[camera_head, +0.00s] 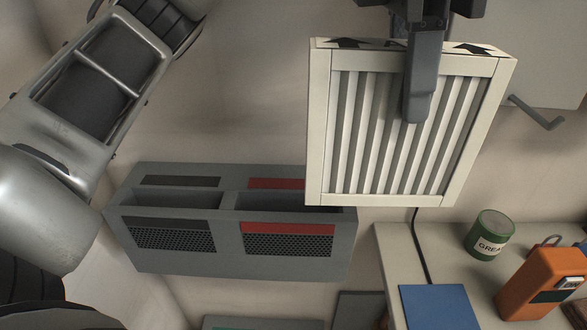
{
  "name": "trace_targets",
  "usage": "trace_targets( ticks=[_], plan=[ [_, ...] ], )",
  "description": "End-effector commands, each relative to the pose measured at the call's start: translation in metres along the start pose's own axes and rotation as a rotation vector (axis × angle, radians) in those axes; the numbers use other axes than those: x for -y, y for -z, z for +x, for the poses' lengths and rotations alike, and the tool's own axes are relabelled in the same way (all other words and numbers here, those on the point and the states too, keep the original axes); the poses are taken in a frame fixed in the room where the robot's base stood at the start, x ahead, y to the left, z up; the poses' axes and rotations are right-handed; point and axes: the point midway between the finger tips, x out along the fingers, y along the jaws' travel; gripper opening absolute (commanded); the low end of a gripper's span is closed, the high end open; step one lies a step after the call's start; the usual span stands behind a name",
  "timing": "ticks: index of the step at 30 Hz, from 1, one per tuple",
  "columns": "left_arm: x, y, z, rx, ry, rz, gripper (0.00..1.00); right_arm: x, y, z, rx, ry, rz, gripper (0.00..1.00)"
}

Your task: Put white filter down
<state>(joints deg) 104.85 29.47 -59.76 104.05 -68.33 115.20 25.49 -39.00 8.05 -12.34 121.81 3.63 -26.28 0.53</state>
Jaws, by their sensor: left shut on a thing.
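The white filter (385,150) is a pleated panel in a cream frame with black arrows along its top edge. It hangs upright, slightly tilted, right of the middle of the head view. My left gripper (418,95) comes down from the top edge of the view and is shut on the filter's top edge, with one dark finger lying over the pleats. The other finger is hidden behind the filter. The filter's lower left corner overlaps the right end of a grey two-compartment bin (185,258) in the picture. My right gripper is not in view.
The bin's left compartment has a dark label and its right one a red label; both look empty. At lower right, a bench (395,250) holds a green grease can (490,235), a blue flat item (440,308) and an orange device (545,283). A grey cabinet with a handle (537,112) stands at right.

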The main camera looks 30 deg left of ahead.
Motion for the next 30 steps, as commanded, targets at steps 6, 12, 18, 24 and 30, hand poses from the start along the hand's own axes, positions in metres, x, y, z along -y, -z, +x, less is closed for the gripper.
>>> trace_targets(
  ticks=[6, 12, 18, 24, 30],
  plan=[
    [-0.026, 0.032, 0.014, -0.001, 0.004, -0.006, 0.00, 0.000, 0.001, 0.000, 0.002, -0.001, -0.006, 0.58],
    [-0.058, 0.073, 0.032, -0.001, 0.003, -0.007, 0.00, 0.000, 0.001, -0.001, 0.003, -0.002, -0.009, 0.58],
    [-0.077, 0.100, 0.067, -0.003, 0.003, -0.003, 0.00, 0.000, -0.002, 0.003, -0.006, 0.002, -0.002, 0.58],
    [-0.086, 0.111, 0.080, -0.001, 0.001, 0.001, 0.00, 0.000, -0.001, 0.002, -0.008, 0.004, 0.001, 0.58],
    [-0.089, 0.119, 0.103, -0.003, 0.002, 0.001, 0.00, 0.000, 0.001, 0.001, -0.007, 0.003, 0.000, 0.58]
  ],
)
